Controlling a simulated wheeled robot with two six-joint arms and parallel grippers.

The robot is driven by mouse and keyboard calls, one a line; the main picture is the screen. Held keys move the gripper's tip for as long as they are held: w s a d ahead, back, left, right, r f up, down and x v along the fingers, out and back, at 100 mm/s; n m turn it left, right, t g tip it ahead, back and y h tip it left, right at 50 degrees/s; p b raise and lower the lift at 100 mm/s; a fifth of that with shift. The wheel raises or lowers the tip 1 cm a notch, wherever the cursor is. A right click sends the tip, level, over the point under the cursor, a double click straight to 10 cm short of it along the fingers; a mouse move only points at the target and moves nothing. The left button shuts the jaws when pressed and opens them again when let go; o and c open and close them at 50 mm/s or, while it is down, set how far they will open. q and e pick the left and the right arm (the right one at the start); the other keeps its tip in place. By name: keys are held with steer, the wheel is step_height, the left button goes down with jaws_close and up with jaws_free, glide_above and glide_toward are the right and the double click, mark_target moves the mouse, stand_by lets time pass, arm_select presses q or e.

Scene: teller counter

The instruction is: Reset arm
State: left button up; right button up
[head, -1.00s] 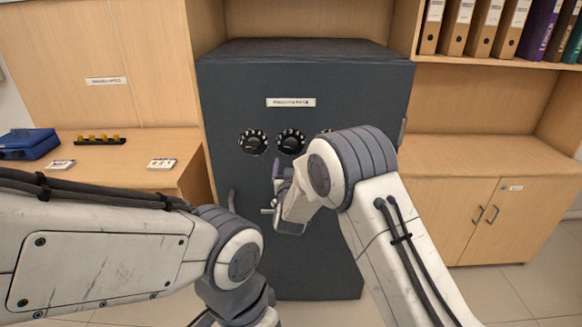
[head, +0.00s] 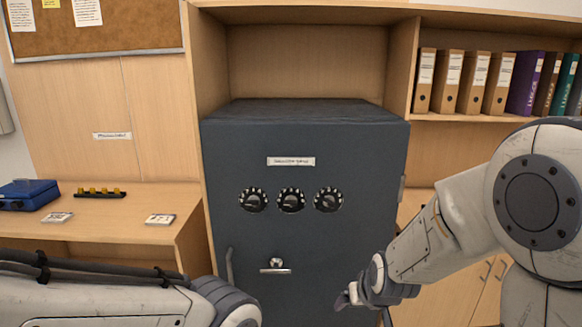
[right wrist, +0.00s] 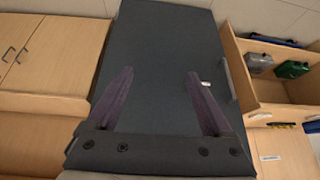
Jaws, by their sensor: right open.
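My right gripper (head: 352,297) is in front of the lower right part of the dark safe (head: 300,140) in the head view, apart from the handle. In the right wrist view the right gripper (right wrist: 160,100) is open and empty, its two purple fingers spread over the dark safe surface. The safe door has a row of 3 black dials (head: 291,200) and a silver lever handle (head: 277,267) below them. My left arm comes in from the lower left of the head view. Its gripper is out of the picture.
A wooden counter (head: 130,229) on the left holds a blue box (head: 27,194), a dark rack with yellow pieces (head: 100,193) and small white cards (head: 160,219). Binders (head: 470,80) stand on the upper right shelf. A cork board (head: 110,38) hangs at the upper left.

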steer(key=s+d+f+g, duration=0.1)
steer(key=s+d+g, duration=0.3)
steer(key=s, duration=0.8)
steer(key=s+a+r+n+g+p, duration=0.2)
steer(key=s+a+r+n+p, duration=0.3)
steer(key=s+a+r, duration=0.6)
steer(key=s+a+n, duration=0.2)
steer(key=shift+s+a+r, duration=0.15)
steer(key=shift+s+a, duration=0.15)
steer(key=shift+a, duration=0.05)
steer(key=shift+c, duration=0.3)
